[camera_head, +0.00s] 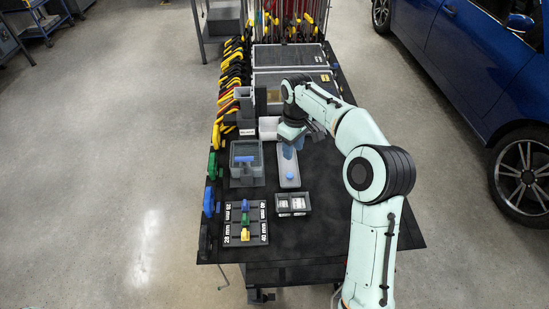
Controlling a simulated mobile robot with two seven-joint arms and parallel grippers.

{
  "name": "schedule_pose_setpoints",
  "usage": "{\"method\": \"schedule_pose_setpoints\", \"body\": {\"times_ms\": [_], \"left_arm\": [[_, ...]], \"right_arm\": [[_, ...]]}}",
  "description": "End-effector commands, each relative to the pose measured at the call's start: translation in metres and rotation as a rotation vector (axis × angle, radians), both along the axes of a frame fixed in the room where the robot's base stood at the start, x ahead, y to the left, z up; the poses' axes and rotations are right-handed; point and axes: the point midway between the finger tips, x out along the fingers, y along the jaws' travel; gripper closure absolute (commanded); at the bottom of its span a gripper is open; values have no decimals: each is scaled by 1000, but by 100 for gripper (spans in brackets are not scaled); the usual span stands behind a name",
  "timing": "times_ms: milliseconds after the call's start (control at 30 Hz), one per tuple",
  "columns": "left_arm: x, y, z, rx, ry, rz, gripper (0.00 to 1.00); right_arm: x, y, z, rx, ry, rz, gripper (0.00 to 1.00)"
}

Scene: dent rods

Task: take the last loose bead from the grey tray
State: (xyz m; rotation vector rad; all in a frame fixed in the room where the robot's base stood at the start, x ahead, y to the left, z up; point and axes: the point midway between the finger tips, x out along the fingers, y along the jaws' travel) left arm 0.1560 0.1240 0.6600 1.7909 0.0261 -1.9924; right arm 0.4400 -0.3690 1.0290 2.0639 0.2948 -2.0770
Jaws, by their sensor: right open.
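A light grey oblong tray (281,181) lies on the dark cart top, right of a dark grey bin. A small round blue bead (290,177) is in the near part of the tray. My right gripper (289,152) is open, pointing down over the far part of the tray, apart from the bead in the picture. Its bluish fingers and wrist hide the tray's far part; I cannot tell whether anything is between them. My left gripper is not in view.
A dark grey bin (247,176) with a blue piece stands left of the tray. Nearer are a labelled board (233,217) with coloured pieces and a small two-part box (292,212). Clamps and rods line the left and back. The cart top's near right is clear.

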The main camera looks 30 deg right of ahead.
Motion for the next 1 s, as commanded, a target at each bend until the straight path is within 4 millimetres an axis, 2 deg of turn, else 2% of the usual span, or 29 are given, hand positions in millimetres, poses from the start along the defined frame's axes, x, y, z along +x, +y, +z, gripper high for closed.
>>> {"method": "schedule_pose_setpoints", "body": {"times_ms": [167, 500, 767, 1000], "left_arm": [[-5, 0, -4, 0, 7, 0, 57], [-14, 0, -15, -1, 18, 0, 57], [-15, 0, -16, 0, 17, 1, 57], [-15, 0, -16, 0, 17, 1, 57]], "right_arm": [[-2, 0, -12, 1, 5, -1, 58], [-2, 0, -73, 1, 4, 1, 58], [-1, 0, -91, 1, 3, -1, 58], [2, 1, -126, 1, 2, 0, 58]]}}
